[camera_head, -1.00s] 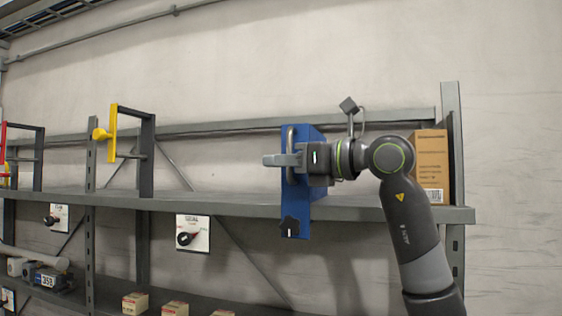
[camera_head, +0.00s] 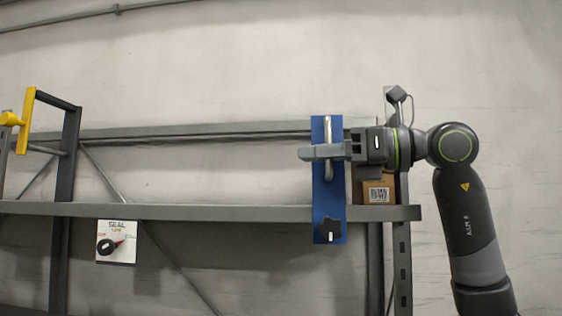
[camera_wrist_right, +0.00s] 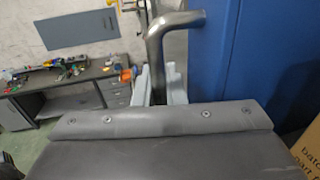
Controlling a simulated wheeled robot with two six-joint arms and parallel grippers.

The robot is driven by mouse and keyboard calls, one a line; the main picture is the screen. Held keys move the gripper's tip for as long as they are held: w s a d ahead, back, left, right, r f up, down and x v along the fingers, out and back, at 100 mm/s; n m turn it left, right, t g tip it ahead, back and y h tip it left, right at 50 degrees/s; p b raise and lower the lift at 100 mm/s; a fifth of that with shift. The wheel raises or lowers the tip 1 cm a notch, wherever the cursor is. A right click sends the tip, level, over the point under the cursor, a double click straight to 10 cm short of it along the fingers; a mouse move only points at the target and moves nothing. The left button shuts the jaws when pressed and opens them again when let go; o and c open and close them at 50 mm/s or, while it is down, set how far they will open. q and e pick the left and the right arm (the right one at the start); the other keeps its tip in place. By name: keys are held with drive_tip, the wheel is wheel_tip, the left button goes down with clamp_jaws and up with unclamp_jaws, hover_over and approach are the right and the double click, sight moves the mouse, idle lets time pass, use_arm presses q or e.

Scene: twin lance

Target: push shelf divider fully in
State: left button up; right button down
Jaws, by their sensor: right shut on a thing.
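The blue shelf divider (camera_head: 328,195) stands upright at the right part of the shelf (camera_head: 220,212), its front face reaching below the shelf edge. A metal bar handle (camera_head: 328,170) runs down its upper face, and a dark star knob (camera_head: 331,229) sits near its bottom. My right gripper (camera_head: 318,153) is shut on the handle, coming in from the right. In the right wrist view the handle (camera_wrist_right: 170,28) runs into the jaws (camera_wrist_right: 160,88) beside the blue panel (camera_wrist_right: 220,55). My left gripper is in neither current view.
A cardboard box (camera_head: 378,191) stands on the shelf right of the divider, partly hidden by my arm. A yellow handle on a dark frame (camera_head: 27,107) stands at the left. A seal dial plate (camera_head: 116,242) hangs below the shelf. The shelf middle is clear.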

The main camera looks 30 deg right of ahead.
drive_tip(key=shift+s+d, duration=0.35)
drive_tip(key=shift+d, duration=0.2)
use_arm(q)
drive_tip(key=shift+w+a+f, duration=0.1)
drive_tip(key=shift+w+f, duration=0.05)
drive_tip(key=shift+w, duration=0.35)
use_arm(e)
drive_tip(key=c, duration=1.8)
unclamp_jaws()
drive_tip(key=shift+o, duration=0.2)
drive_tip(key=shift+s+d, duration=0.15)
drive_tip(key=shift+d, duration=0.1)
use_arm(q)
drive_tip(key=shift+f, duration=0.1)
use_arm(e)
drive_tip(key=shift+s+d, duration=0.1)
